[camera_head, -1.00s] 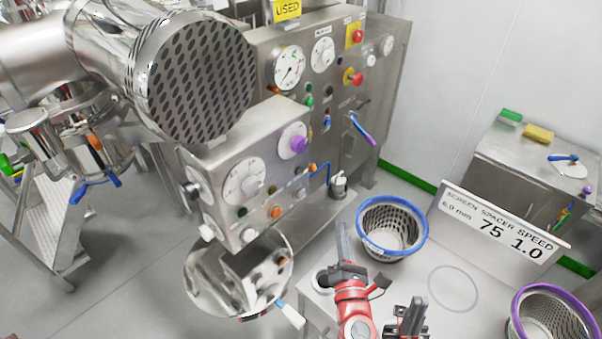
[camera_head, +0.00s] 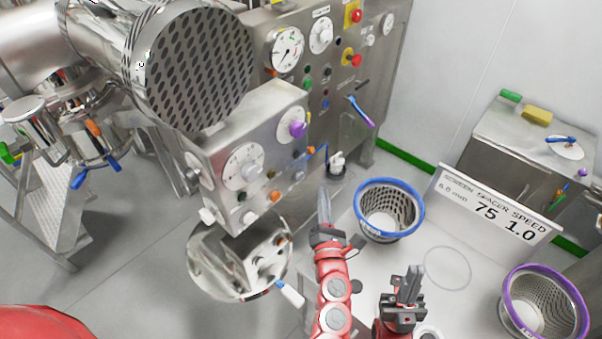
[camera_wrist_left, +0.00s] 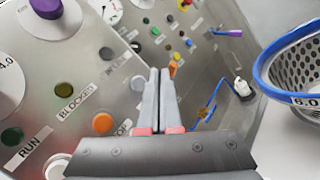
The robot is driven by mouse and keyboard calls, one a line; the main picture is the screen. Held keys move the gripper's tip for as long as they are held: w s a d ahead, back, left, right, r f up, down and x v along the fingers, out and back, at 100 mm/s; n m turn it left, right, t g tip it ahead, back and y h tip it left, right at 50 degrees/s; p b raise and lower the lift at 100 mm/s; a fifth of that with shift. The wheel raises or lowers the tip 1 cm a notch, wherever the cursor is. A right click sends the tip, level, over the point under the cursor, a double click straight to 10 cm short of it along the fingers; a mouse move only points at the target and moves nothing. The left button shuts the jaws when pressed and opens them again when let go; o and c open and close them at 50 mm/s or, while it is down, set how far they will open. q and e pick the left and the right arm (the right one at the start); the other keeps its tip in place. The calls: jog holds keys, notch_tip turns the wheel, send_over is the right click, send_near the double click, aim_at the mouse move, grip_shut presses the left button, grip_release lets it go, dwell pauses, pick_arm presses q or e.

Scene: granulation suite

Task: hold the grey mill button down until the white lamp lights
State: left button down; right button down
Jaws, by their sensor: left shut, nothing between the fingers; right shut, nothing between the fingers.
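A grey round button (camera_head: 298,176) sits at the lower right of the small steel control box. It also shows in the left wrist view (camera_wrist_left: 138,82), just left of my fingers. A whitish round fitting (camera_head: 250,217) is at the box's lower edge; I cannot tell whether it is the white lamp, and no lit white lamp is clear. My left gripper (camera_head: 324,195) is shut and empty, right of the box and apart from the grey button in the head view. Its closed fingers (camera_wrist_left: 160,85) point toward the panels. My right gripper (camera_head: 413,278) is shut and empty, lower right.
A blue-rimmed basket (camera_head: 390,210) stands right of my left gripper, a purple-rimmed one (camera_head: 545,300) farther right. A polished round vessel (camera_head: 205,265) lies below the box.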

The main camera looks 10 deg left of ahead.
aim_at(299, 176)
pick_arm(q)
jog(key=shift+w+a+b, duration=0.2)
jog(key=shift+w+a, duration=0.45)
jog(key=shift+a, duration=0.2)
jog(key=shift+w+a+b, duration=0.2)
jog(key=shift+w+a, duration=0.4)
jog(key=shift+a, duration=0.2)
jog(key=shift+a, duration=0.1)
dwell(0.7)
jog(key=shift+w+a+b, duration=0.2)
jog(key=shift+w+b, duration=0.05)
jog(key=shift+b, duration=0.15)
